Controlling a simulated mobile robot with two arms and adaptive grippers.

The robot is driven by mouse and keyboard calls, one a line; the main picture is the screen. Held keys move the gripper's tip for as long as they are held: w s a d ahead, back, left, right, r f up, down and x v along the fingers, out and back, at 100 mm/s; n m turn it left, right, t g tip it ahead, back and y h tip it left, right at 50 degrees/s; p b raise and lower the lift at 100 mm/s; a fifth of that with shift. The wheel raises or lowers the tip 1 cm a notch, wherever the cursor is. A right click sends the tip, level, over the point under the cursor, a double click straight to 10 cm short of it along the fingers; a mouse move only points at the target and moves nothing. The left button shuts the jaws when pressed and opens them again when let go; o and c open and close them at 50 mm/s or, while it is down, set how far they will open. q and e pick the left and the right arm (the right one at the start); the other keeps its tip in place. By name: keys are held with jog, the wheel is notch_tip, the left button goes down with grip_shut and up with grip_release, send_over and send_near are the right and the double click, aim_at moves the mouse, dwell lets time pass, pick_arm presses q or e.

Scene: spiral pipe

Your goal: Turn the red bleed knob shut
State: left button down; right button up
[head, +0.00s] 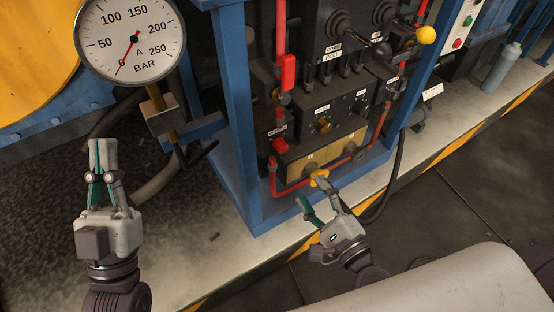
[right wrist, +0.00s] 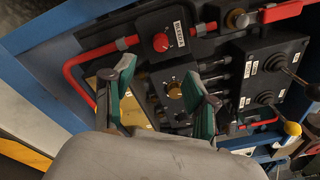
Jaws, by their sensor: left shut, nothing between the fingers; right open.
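The red bleed knob (head: 279,146) sits on the lower left of the black valve panel, under a small white label. In the right wrist view the red knob (right wrist: 161,42) shows whole, with a white pointer mark and a label reading BLEED beside it. My right gripper (head: 312,192) is open and empty, below and to the right of the knob in the head view. In the right wrist view its fingertips (right wrist: 158,75) are spread below the knob, apart from it. My left gripper (head: 103,148) is shut and empty, far left of the panel.
A pressure gauge (head: 130,40) stands at upper left. A red lever handle (head: 288,72) and red pipes border the panel. A blue frame post (head: 237,90) stands left of the knob.

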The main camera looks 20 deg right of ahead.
jog(key=p, duration=0.2)
send_near(284, 150)
jog(key=w, duration=0.4)
jog(key=w+a, duration=0.1)
jog(key=w, duration=0.3)
jog(key=shift+w+a, duration=0.25)
jog(key=shift+a, duration=0.05)
jog(key=shift+w+a, duration=0.15)
jog(key=shift+w, duration=0.35)
pick_arm(q)
jog(key=w+f+g+y, duration=0.1)
jog(key=w+f+g, duration=0.3)
jog(key=f+g, duration=0.1)
jog(key=shift+d+f+y, duration=0.15)
jog(key=shift+f+y, duration=0.25)
jog(key=shift+f, duration=0.25)
pick_arm(e)
grip_shut()
